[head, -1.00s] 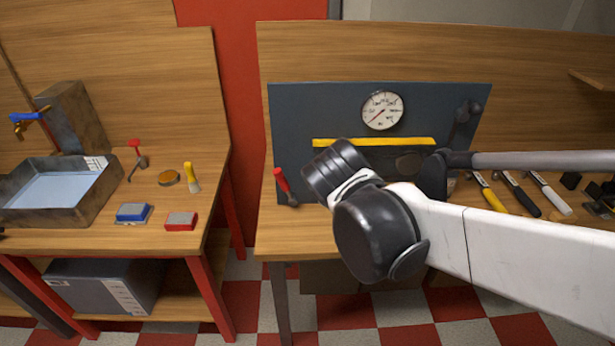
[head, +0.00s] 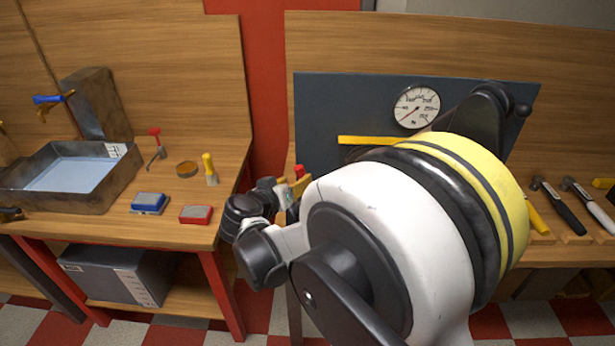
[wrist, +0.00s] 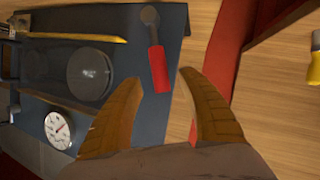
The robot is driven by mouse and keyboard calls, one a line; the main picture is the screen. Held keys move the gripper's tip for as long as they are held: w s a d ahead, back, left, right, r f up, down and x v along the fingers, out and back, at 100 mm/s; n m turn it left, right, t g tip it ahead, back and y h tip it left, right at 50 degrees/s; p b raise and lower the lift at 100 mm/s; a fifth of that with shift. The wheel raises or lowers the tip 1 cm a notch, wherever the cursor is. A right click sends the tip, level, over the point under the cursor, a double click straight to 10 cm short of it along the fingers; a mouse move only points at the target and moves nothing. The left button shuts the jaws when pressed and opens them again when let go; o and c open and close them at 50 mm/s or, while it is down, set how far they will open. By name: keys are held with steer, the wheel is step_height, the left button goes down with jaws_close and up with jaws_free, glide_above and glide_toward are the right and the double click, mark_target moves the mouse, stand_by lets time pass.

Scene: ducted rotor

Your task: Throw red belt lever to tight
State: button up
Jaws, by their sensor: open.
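A lever with a red handle (wrist: 157,68) and a grey pivot end shows in the wrist view, at the edge of the dark panel (wrist: 172,22). In the head view only the red tip of this lever (head: 300,172) shows, behind my arm. My gripper (wrist: 160,80) is open, with its two tan fingers on either side of the lower part of the red handle in the picture. I cannot tell whether they touch it or how far above it they are. In the head view my arm hides most of the gripper and the lever's base.
The panel carries a round gauge (head: 416,107), a yellow bar (head: 385,140) and a dark disc (wrist: 90,73). On the left bench stand another red-handled lever (head: 156,140), a water tray (head: 112,183), a blue block (head: 149,202) and a red block (head: 196,214). A gap separates the benches.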

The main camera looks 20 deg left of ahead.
steer(key=b+x, duration=0.1)
steer(key=x, duration=0.4)
steer(key=shift+w+f, duration=0.15)
steer(key=shift+w, duration=0.2)
